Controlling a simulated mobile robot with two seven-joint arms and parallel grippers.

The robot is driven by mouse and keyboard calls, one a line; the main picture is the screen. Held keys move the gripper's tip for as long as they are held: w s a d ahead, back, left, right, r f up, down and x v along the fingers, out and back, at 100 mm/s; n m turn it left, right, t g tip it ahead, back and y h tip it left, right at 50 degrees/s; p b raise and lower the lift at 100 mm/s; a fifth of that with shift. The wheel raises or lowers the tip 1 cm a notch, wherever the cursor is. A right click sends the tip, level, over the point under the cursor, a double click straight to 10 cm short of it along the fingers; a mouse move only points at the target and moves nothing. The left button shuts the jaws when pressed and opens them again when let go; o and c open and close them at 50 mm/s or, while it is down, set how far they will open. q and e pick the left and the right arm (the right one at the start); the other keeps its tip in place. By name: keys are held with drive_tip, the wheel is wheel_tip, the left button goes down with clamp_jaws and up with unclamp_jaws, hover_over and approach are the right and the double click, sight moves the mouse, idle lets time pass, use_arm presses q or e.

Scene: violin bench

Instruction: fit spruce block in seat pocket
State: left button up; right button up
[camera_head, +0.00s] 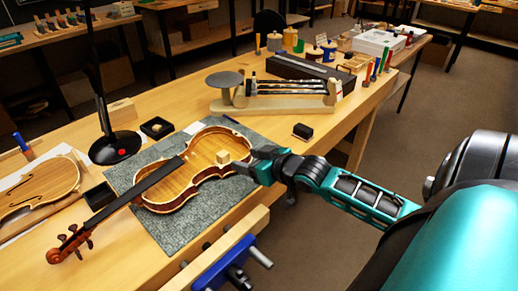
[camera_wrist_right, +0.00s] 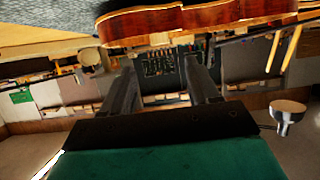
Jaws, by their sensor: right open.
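The violin (camera_head: 182,189) lies on a grey mat (camera_head: 176,234), with its scroll toward the lower left. A small pale block (camera_head: 223,157), which looks like the spruce block, sits at the right part of the violin's open-looking body. I cannot tell whether it is in a pocket; no seat pocket can be made out. My right gripper (camera_head: 256,164) is at the violin's right end, just right of the block. In the wrist view its two fingers (camera_wrist_right: 163,78) are apart with nothing between them, and the violin's side (camera_wrist_right: 165,22) shows beyond. My left gripper is not in view.
A black lamp base (camera_head: 116,147) and small dark trays (camera_head: 157,128) stand left of and behind the mat. A balance-like stand (camera_head: 272,105) is behind the violin, and a small black box (camera_head: 303,131) is to the right. A blue vise (camera_head: 232,262) is at the front edge.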

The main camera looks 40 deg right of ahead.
drive_tip(key=shift+v, duration=1.8)
